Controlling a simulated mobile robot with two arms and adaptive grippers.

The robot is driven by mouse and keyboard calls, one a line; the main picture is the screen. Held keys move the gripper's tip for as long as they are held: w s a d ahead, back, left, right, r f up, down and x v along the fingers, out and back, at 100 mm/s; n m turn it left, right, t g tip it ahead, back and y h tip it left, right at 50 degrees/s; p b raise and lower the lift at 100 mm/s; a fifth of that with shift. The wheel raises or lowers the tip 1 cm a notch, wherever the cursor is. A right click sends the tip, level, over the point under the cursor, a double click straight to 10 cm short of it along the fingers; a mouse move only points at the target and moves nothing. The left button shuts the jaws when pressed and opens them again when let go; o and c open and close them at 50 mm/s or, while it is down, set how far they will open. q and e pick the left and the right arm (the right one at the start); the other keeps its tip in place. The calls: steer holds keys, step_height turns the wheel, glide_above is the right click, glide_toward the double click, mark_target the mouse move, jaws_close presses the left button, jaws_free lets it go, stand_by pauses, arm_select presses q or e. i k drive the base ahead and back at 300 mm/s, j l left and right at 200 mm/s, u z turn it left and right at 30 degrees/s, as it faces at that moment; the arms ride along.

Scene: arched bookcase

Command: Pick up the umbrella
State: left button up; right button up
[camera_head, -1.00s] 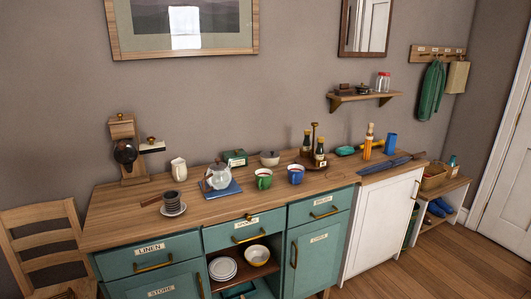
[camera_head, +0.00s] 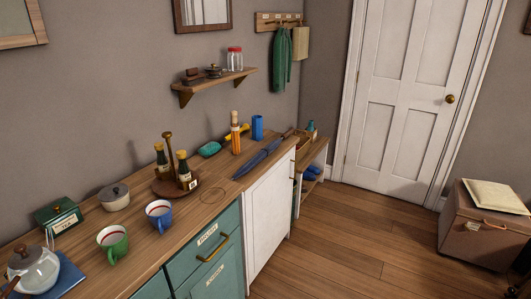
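A closed blue umbrella (camera_head: 257,160) lies flat along the front edge of the wooden counter, above the white cabinet. Its brown handle end (camera_head: 288,133) points to the far right end of the counter. Nothing covers it from above. Neither of my grippers shows in the head view.
Behind the umbrella stand an orange bottle (camera_head: 235,136), a blue cup (camera_head: 257,127) and a teal oval item (camera_head: 210,149). A bottle caddy (camera_head: 171,182) and mugs (camera_head: 159,213) stand to the left. A trunk (camera_head: 480,229) sits at right; the floor (camera_head: 345,236) before the counter is clear.

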mark_target(264, 152)
steer(key=u, duration=0.3)
steer(key=i+l+u, duration=0.55)
steer(key=l+u, duration=0.3)
